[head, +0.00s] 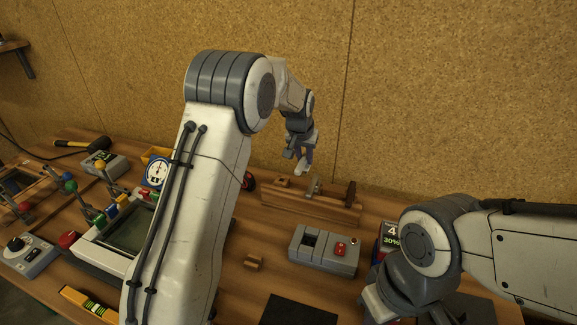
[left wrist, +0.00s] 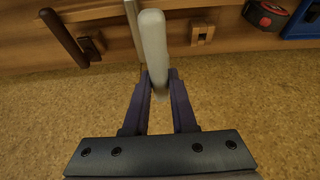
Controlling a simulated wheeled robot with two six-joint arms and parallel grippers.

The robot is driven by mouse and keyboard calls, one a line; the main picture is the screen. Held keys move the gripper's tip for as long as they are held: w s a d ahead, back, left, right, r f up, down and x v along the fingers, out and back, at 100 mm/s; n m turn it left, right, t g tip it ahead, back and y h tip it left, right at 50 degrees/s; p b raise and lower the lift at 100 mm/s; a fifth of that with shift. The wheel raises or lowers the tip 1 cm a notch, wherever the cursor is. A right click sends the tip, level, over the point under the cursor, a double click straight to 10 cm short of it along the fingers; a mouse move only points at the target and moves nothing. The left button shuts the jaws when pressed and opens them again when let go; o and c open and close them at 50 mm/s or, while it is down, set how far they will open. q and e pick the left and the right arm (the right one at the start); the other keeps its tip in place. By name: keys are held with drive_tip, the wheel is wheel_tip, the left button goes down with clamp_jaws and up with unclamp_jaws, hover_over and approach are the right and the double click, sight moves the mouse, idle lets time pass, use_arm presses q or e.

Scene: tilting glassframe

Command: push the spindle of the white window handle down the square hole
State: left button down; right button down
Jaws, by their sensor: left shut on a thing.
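My left gripper (head: 301,158) is shut on the white window handle, above the wooden frame piece at the back of the bench. In the left wrist view the handle (left wrist: 153,45) is a pale rounded bar between the two dark fingers (left wrist: 159,95), pointing away from them. The wooden frame piece (head: 300,203) also shows in the left wrist view (left wrist: 100,50). The spindle and the square hole cannot be made out, so I cannot tell whether they touch. My right gripper (head: 378,302) is at the lower right, partly hidden and cut off; its jaws are unclear.
A dark brown upright piece (head: 350,193) and a grey metal piece (head: 314,184) stand at the wooden frame. A grey box with a red switch (head: 324,250) lies in front. A cork wall (head: 440,100) rises close behind.

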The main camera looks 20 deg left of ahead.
use_arm(q)
wheel_tip(320, 180, up, 6)
drive_tip(key=d+p, duration=0.2)
drive_tip(key=p, duration=0.1)
drive_tip(key=shift+s+d, duration=0.2)
drive_tip(key=shift+d, duration=0.05)
idle(0.7)
drive_tip(key=shift+r, duration=0.1)
